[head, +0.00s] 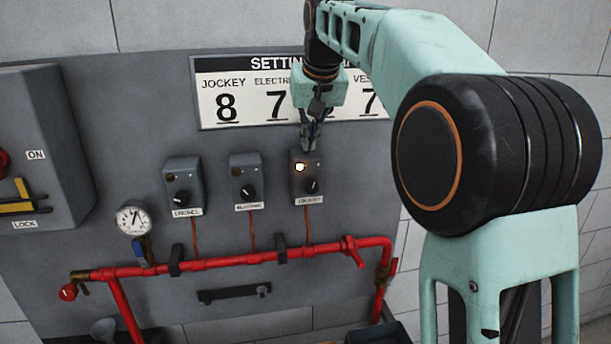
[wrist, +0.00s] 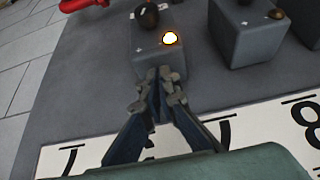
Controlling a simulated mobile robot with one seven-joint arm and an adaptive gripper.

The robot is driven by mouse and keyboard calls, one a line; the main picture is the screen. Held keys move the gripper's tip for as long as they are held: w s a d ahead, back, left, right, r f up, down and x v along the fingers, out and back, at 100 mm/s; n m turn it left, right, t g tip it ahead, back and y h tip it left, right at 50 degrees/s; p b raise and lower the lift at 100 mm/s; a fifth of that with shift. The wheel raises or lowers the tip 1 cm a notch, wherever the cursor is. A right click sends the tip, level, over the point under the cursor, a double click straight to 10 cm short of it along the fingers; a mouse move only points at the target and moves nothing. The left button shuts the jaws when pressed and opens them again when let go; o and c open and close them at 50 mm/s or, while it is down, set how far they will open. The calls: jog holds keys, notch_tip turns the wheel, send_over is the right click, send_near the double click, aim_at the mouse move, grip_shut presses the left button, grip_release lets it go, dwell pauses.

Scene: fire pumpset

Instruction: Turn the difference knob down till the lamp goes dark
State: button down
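Three grey switch boxes are on the panel, each with a small lamp and a black knob. On the right box (head: 294,187) the lamp (head: 299,167) glows, and its knob (head: 312,186) sits below and right of it. No label clearly reads "difference"; the small print is hard to read. My gripper (head: 311,143) is just above the right box, its fingertips close together and empty. In the wrist view the gripper (wrist: 161,88) points at the box, with the glowing lamp (wrist: 170,38) just beyond the tips and the dark knob (wrist: 148,14) farther on. Contact with the box is unclear.
The middle box (head: 237,165) and left box (head: 171,169) have dark lamps. A settings sign (head: 225,64) hangs above, partly hidden by my arm. Red pipes (head: 220,260) and a gauge (head: 132,220) are below. A grey cabinet (head: 45,110) juts out at the left.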

jog(key=shift+s+d+f, duration=0.2)
jog(key=shift+s+d, duration=0.05)
jog(key=shift+s, duration=0.05)
notch_tip(320, 180, up, 6)
dwell(0.7)
jog(key=shift+a+r, duration=0.1)
